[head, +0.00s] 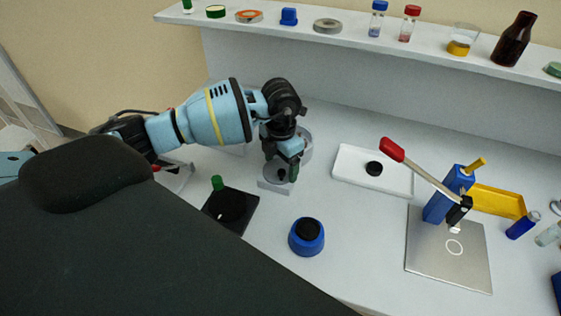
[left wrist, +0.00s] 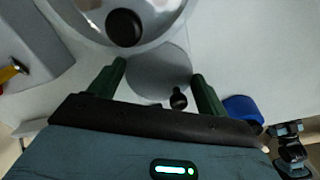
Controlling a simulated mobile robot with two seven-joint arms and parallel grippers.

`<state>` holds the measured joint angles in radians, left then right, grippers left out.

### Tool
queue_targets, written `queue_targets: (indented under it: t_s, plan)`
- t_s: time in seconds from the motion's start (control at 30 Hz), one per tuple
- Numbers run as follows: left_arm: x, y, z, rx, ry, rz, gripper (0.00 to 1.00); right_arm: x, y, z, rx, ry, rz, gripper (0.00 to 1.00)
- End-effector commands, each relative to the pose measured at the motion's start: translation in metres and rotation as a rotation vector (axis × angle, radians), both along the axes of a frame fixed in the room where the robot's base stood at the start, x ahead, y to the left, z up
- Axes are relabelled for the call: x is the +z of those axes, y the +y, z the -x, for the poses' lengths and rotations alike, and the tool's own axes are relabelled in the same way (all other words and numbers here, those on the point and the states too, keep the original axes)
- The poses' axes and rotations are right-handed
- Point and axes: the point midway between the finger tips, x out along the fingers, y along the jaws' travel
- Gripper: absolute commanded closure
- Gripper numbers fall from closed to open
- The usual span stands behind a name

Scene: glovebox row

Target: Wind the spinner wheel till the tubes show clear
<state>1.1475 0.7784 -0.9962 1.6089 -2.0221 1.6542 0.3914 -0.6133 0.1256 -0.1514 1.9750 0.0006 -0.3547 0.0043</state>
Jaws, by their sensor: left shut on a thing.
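The spinner stands at the back middle of the bench, partly behind my left gripper (head: 286,176). In the head view its pale round drum (head: 306,146) shows beside the gripper. In the left wrist view the silver drum (left wrist: 80,22) has a black hub. A grey wheel (left wrist: 155,75) with a small black knob (left wrist: 178,97) lies between the green fingers of the left gripper (left wrist: 158,87). I cannot make out any tubes inside the drum. My right gripper is in neither view.
A black plate (head: 241,198) with a green knob and a blue round pot (head: 306,242) stand in front. A white tray (head: 345,173), a red-handled lever (head: 392,149) and a yellow tray (head: 500,203) are to the right. A shelf (head: 350,45) with bottles runs behind.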

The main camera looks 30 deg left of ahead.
Motion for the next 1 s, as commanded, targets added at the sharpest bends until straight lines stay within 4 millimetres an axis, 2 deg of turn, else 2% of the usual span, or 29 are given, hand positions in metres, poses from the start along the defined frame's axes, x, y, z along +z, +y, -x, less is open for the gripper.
queue_targets:
  t_s: [0.4,0.9,0.93,1.0]
  plan:
    - [0.0003,-0.0004,0.0002,-0.159,-0.001,-0.002,0.46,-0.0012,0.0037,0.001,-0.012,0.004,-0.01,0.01]
    - [0.0003,-0.0005,0.0001,-0.172,-0.002,-0.002,0.46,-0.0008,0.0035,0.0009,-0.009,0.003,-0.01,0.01]
    - [0.0003,-0.0005,0.0001,-0.172,-0.002,-0.002,0.19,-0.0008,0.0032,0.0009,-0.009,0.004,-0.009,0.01]
    - [0.0003,-0.0006,0.0002,-0.172,-0.001,-0.001,0.1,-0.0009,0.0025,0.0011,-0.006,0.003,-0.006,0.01]
